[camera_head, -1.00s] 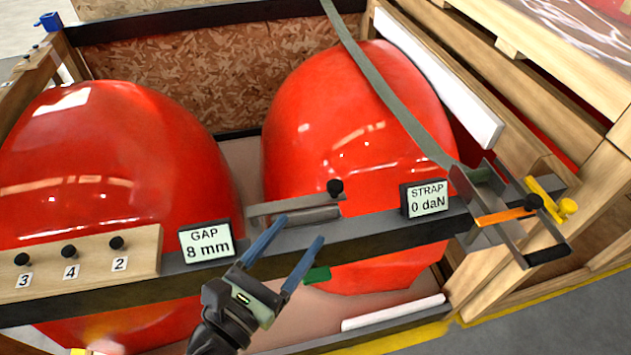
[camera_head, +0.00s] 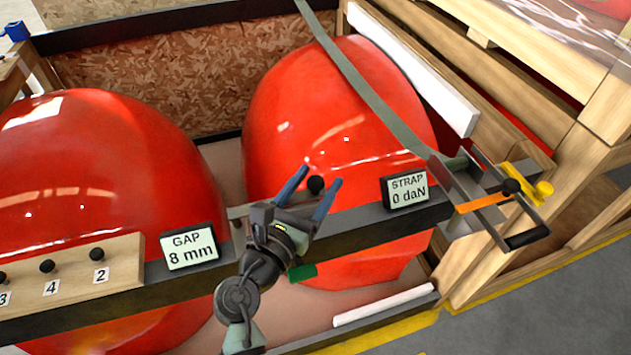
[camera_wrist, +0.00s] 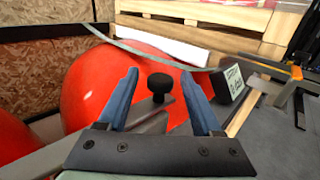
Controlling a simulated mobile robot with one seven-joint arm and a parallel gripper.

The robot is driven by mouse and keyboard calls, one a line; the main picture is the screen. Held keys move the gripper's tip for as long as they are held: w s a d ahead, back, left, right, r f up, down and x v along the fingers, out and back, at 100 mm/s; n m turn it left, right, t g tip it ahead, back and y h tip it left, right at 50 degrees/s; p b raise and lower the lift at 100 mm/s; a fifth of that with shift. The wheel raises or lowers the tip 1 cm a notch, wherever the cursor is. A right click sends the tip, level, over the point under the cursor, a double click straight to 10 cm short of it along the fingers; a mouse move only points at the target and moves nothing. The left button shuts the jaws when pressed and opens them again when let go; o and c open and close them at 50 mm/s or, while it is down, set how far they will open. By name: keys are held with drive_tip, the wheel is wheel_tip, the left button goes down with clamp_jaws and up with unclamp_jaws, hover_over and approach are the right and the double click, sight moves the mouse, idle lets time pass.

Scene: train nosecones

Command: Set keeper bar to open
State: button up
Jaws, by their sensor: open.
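The keeper bar appears to be the flat grey metal bar (camera_head: 240,211) with a black round knob (camera_head: 315,185), on the dark cross beam in front of the right red nosecone. Most of the bar is hidden behind my gripper in the head view. My gripper (camera_head: 311,188) is open, with its blue fingers on either side of the knob in the picture. In the wrist view the knob (camera_wrist: 160,84) shows upright between the two fingers, with a gap on each side. I cannot tell how deep it sits between them.
Two red nosecones (camera_head: 100,150) stand in a wooden crate. A GAP display (camera_head: 190,248) reads 8 mm and a STRAP display (camera_head: 406,190) reads 0 daN. A strap ratchet with an orange lever (camera_head: 482,203) is at the right. A numbered knob board (camera_head: 75,275) is at the left.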

drive_tip(key=shift+c, duration=0.2)
clamp_jaws()
idle(1.3)
